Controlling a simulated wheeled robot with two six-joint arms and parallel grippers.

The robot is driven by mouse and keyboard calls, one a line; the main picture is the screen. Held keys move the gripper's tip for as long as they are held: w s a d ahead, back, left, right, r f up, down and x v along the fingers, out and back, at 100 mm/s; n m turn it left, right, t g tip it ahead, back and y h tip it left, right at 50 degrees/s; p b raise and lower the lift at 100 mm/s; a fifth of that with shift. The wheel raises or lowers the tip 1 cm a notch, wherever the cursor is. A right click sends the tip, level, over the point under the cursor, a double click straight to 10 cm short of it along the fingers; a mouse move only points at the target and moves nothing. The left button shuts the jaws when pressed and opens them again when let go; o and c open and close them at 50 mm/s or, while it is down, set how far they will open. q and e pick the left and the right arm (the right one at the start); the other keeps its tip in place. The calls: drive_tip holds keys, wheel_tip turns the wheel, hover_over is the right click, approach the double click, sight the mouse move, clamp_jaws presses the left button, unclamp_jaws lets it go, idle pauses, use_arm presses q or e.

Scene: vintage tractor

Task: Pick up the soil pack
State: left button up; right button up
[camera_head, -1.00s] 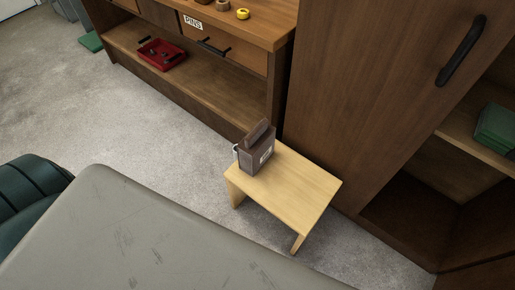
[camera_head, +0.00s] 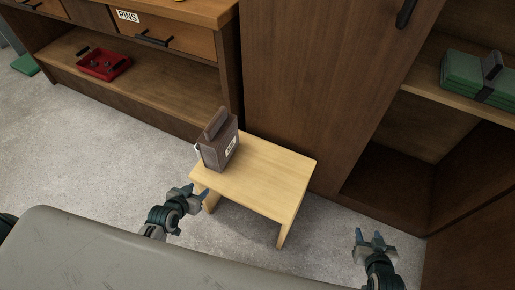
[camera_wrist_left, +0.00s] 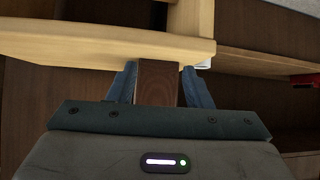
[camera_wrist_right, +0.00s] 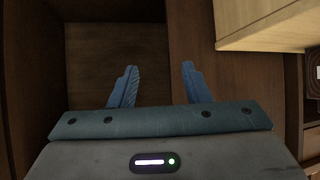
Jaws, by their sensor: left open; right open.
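The soil pack, a dark brown upright pack (camera_head: 218,152) with a pale label and a white piece at its left side, stands on the light wooden stool (camera_head: 270,180) in the head view. My left gripper (camera_head: 192,196) is open and empty, in front of the stool's left side and apart from the pack. In the upside-down left wrist view, the pack (camera_wrist_left: 157,85) shows beyond and between the open fingers; its lower part is hidden by the gripper body. My right gripper (camera_head: 375,240) is open and empty, right of the stool, in front of the cabinet.
A tall brown cabinet (camera_head: 310,90) stands behind the stool, with green packs (camera_head: 478,78) on its right shelf. A workbench with a red tray (camera_head: 104,63) is at the back left. A grey surface (camera_head: 90,255) fills the lower left. Floor (camera_head: 110,150) left of the stool is clear.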

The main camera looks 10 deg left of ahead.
use_arm(q)
drive_tip(key=w+r+t+h+b, duration=0.1)
drive_tip(key=w+r+t+b, duration=0.3)
drive_tip(key=w+r, duration=0.25)
drive_tip(key=t+h+b, duration=0.1)
drive_tip(key=t+b, duration=0.2)
approach(207, 135)
drive_tip(key=shift+m, duration=0.4)
drive_tip(key=w, duration=0.4)
drive_tip(key=shift+w+d, duration=0.2)
drive_tip(key=shift+d, duration=0.15)
drive_tip(key=w, duration=0.2)
drive_tip(key=w+d, duration=0.1)
drive_tip(key=w, duration=0.1)
drive_tip(key=shift+w, duration=0.75)
drive_tip(key=w, duration=0.4)
drive_tip(key=shift+w+d, duration=0.15)
drive_tip(key=shift+d, duration=0.1)
drive_tip(key=shift+w, duration=0.25)
use_arm(e)
wheel_tip(207, 135, up, 26)
drive_tip(key=a+t+y, duration=0.1)
drive_tip(key=a+t, duration=0.1)
drive_tip(key=t, duration=0.9)
drive_tip(key=shift+w, duration=0.3)
use_arm(q)
drive_tip(key=shift+c, duration=0.4)
use_arm(e)
drive_tip(key=shift+f, duration=0.1)
